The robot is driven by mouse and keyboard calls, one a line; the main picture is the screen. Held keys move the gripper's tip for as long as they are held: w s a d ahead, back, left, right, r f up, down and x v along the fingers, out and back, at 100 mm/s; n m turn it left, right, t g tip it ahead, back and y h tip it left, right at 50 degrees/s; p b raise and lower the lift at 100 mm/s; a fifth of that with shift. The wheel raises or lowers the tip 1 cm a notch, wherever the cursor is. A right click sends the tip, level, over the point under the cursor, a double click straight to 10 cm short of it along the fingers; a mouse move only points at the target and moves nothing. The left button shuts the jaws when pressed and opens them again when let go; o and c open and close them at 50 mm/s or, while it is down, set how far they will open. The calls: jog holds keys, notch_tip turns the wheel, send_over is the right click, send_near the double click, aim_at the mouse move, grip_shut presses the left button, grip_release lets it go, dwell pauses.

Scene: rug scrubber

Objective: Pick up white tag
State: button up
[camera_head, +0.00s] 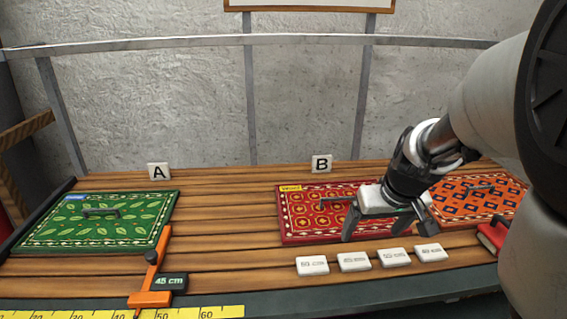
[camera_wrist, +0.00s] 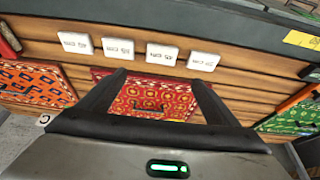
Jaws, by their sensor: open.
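Several white tags lie in a row on the wooden slats near the front edge. In the head view they run from the leftmost tag (camera_head: 312,265) through the second tag (camera_head: 354,262) and third tag (camera_head: 394,257) to the rightmost tag (camera_head: 431,252). No tag is between the fingers.
The red rug (camera_head: 300,215), green rug (camera_head: 70,232) and orange rug (camera_head: 508,190) have handles. Upright white cards A (camera_head: 158,171) and B (camera_head: 321,164) stand behind. An orange gauge (camera_head: 150,299) marked 45 cm and a yellow ruler (camera_head: 100,313) lie front left. Bare slats separate the green and red rugs.

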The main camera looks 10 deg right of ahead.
jog(key=b, duration=0.1)
send_near(354, 260)
jog(key=shift+w+d+f, duration=0.25)
jog(key=shift+w+f, duration=0.55)
jog(key=shift+f, duration=0.1)
jog(key=x, duration=0.2)
jog(key=s+b+x, duration=0.1)
jog(key=x, duration=0.1)
jog(key=shift+w+a+f, duration=0.15)
jog(key=shift+a+f, duration=0.05)
jog(key=shift+f, duration=0.3)
jog(key=shift+w+f, duration=0.2)
jog(key=shift+f, duration=0.1)
jog(key=shift+c, duration=0.2)
jog(key=c, duration=1.1)
